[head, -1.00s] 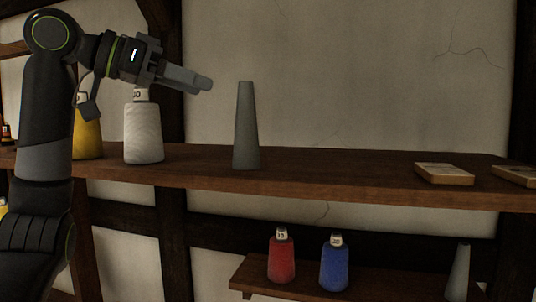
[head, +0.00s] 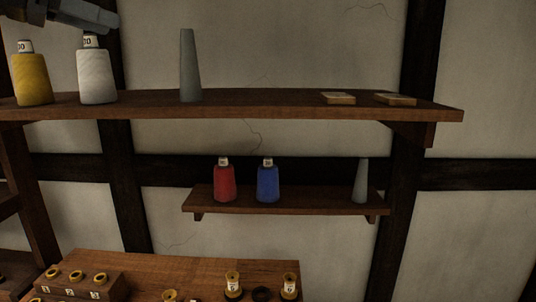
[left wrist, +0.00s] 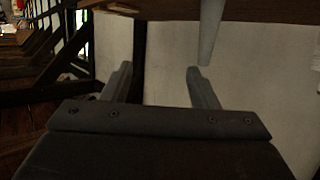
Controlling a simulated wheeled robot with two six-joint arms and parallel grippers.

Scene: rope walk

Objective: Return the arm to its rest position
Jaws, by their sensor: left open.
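My left gripper (head: 92,16) shows at the top left of the head view, partly cut off by the frame edge. It appears above the upper shelf, near the top of the white cone of thread (head: 97,74). In the left wrist view its two fingers (left wrist: 158,82) stand wide apart with nothing between them. A grey cone (left wrist: 210,32) shows beyond the right finger there, apart from it as far as I can tell. My right gripper is in neither view.
The upper shelf (head: 270,105) holds a yellow cone of thread (head: 31,78), a bare grey cone (head: 190,68) and two flat wooden blocks. The lower shelf (head: 320,208) holds a red cone (head: 224,183), a blue cone (head: 267,184) and a grey cone. A bench (head: 200,270) with small spools stands below.

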